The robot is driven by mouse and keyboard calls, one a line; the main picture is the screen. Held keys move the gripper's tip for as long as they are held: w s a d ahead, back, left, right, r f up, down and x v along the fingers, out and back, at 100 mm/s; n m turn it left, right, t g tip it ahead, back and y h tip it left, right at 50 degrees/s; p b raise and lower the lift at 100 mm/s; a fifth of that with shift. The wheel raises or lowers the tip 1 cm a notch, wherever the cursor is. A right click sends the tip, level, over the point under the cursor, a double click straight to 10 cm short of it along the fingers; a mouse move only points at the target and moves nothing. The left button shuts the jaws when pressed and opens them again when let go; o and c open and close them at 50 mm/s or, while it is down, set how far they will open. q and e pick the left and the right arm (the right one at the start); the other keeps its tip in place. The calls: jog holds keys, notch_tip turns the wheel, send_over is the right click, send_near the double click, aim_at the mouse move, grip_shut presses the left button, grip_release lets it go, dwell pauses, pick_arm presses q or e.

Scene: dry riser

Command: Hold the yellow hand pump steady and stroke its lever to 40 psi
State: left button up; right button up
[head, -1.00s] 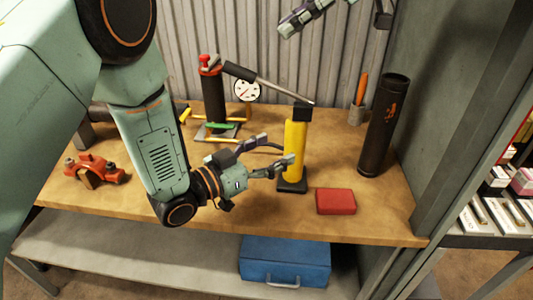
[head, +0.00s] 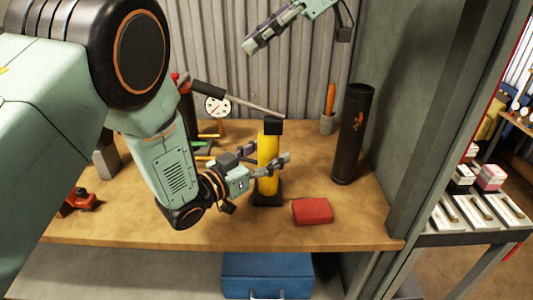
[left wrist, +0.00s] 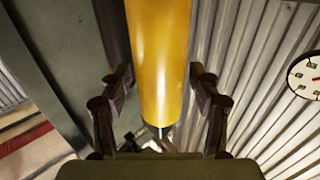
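The yellow hand pump (head: 267,150) stands upright on its black base on the bench. Its lever (head: 238,98) slants up to the left from the black head, ending in a dark grip. My left gripper (head: 270,165) is at the pump's barrel with one finger either side. In the left wrist view the yellow barrel (left wrist: 160,60) lies between the open fingers (left wrist: 162,95), with slight gaps seeming to show. My right gripper (head: 252,44) hangs above the lever, apart from it; its finger opening is unclear. A white gauge (head: 217,106) stands behind the lever, its reading too small to tell.
A tall black cylinder (head: 353,135) and a cup with an orange-handled tool (head: 328,115) stand at the right. A red part (head: 80,201) lies far left. A blue case (head: 266,274) sits below the bench.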

pick_arm(q)
grip_shut()
dwell(0.4)
